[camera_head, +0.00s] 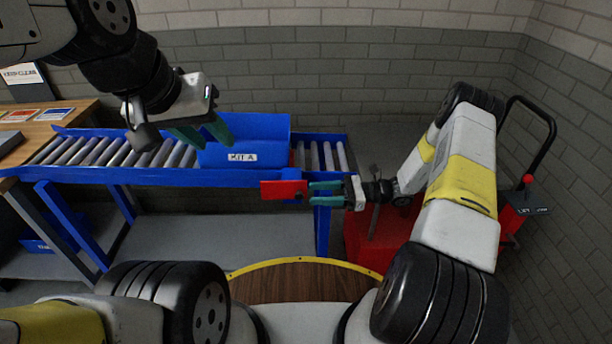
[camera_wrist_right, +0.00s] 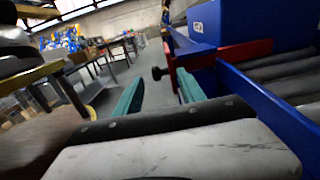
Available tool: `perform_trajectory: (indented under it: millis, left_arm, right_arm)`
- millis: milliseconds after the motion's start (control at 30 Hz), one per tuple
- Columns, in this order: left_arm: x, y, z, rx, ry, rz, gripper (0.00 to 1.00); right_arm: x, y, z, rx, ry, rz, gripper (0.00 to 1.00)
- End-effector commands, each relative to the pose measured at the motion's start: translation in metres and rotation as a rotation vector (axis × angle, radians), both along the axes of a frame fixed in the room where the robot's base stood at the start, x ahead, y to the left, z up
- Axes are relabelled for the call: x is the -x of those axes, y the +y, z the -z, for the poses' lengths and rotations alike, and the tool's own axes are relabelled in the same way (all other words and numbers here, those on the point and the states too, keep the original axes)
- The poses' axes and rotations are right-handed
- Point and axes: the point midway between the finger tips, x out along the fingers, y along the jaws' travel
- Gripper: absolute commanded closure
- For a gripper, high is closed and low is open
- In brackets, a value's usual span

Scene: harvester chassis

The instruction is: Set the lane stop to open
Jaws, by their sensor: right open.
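The lane stop shows as a red plate (camera_head: 284,190) on the front rail of the roller conveyor. In the right wrist view its red bar (camera_wrist_right: 240,51) reaches across the lane beside the blue tote, and a black knob (camera_wrist_right: 159,73) sticks out from its red plate. My right gripper (camera_head: 313,193) is open at the plate's right side. In the right wrist view the knob lies ahead, between the teal fingers (camera_wrist_right: 158,92); contact cannot be told. My left gripper (camera_head: 215,140) appears open, in front of the blue tote marked KIT A (camera_head: 270,130).
The conveyor (camera_head: 150,176) has bare rollers left and right of the tote. A wooden table (camera_head: 72,118) stands at the left. A red cart (camera_head: 372,245) with a black handle stands at the right, below my right arm. A brick wall is behind.

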Motion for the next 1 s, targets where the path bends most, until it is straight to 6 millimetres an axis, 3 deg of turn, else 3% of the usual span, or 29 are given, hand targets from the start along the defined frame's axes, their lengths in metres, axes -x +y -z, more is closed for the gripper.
perform_trajectory:
  millis: [233,567,833,1000]
  left_arm:
    - [0.000,0.000,0.000,0.000,0.000,0.000,0.64]
    - [0.000,0.000,0.000,0.000,0.000,0.000,0.64]
    - [0.000,0.000,0.000,0.000,0.000,0.000,0.64]
    - [0.000,0.000,0.000,0.000,0.000,0.000,0.64]
  right_arm:
    - [0.001,0.032,0.000,0.002,0.000,-0.002,0.53]
    - [0.001,0.037,0.000,0.002,0.000,-0.001,0.53]
    - [0.001,0.037,0.000,0.002,0.000,-0.001,1.00]
    - [0.001,0.037,0.000,0.002,0.000,-0.001,1.00]
